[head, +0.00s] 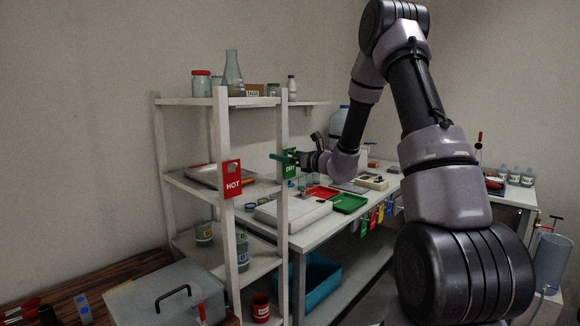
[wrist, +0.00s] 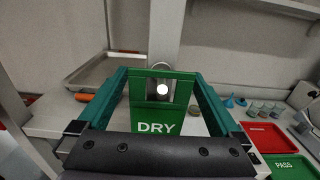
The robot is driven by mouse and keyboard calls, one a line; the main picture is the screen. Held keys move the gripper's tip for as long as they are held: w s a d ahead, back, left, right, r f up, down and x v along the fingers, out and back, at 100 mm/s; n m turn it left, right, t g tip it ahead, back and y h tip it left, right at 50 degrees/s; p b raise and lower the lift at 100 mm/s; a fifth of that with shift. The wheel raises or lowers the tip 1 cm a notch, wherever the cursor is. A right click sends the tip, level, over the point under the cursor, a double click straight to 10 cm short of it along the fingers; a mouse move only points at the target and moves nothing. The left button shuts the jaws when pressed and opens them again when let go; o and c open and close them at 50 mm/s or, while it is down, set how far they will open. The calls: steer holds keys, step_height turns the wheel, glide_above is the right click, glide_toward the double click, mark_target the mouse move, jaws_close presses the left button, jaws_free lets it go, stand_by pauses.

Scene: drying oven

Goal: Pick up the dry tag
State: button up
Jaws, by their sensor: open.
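The green dry tag (head: 290,170) hangs at the rear right post of the white shelf rack, lettered DRY. In the wrist view the dry tag (wrist: 156,122) faces me upright, with a window-like opening in its upper part and a bright round peg end behind it. My gripper (head: 281,158) is at the tag's upper part. In the wrist view the teal fingers of my gripper (wrist: 160,76) stand apart on the left and right of the tag. The tag's lower edge is hidden by the dark gripper body.
A red HOT tag (head: 232,179) hangs on the front post. Behind the tag a metal tray (wrist: 105,75) lies on the shelf. A red tray (wrist: 268,138) and a green PASS tray (wrist: 291,166) lie on the bench to the right, near small jars.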

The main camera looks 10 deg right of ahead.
steer(key=shift+w+a, duration=0.3)
steer(key=shift+w, duration=0.1)
steer(key=c, duration=1.2)
steer(key=shift+c, duration=0.2)
